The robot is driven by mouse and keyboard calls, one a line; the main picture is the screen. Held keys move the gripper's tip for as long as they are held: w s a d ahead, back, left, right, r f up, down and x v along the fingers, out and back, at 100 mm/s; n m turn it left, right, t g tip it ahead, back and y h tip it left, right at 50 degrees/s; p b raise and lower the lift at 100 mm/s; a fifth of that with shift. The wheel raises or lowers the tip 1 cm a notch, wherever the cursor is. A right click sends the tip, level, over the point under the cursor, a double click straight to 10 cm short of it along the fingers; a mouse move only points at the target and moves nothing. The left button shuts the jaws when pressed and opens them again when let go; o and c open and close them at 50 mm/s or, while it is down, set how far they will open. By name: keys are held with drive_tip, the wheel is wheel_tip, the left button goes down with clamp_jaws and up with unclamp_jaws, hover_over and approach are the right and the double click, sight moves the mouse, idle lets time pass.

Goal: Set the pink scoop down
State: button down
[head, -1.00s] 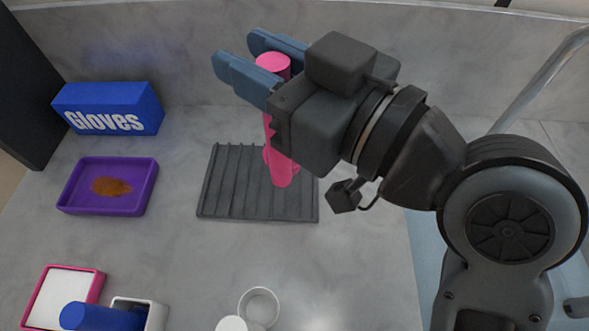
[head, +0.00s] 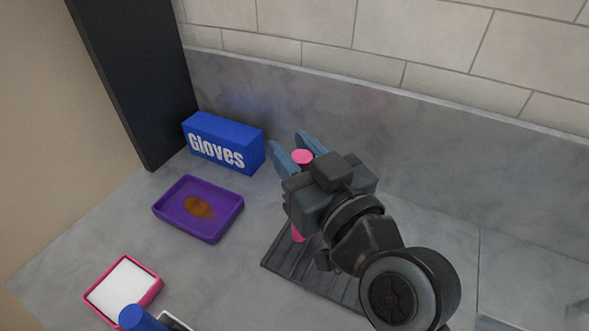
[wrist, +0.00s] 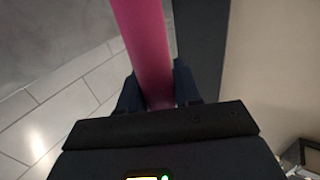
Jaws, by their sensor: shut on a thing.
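The pink scoop (head: 302,157) is upright in my gripper (head: 297,149) in the head view. Its round top end shows between the blue fingers, and its lower part (head: 298,234) shows below the gripper, over the dark ribbed mat (head: 281,268). I cannot tell whether its lower end touches the mat. In the wrist view the pink scoop (wrist: 145,40) runs up from between the dark fingers (wrist: 158,88), which are shut on it. My gripper hides the scoop's middle.
A blue gloves box (head: 224,143) stands at the back wall, left of my gripper. A purple tray (head: 198,208) with brown powder (head: 199,206) lies in front of it. A pink-rimmed white tray (head: 123,289) and a blue cylinder (head: 140,319) are at the lower left.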

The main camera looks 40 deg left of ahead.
drive_tip(key=shift+a+f, duration=0.1)
drive_tip(key=shift+f, duration=1.95)
drive_tip(key=shift+f, duration=0.15)
drive_tip(key=c, duration=0.8)
unclamp_jaws()
drive_tip(key=shift+b+v, duration=1.2)
drive_tip(key=shift+v, duration=4.8)
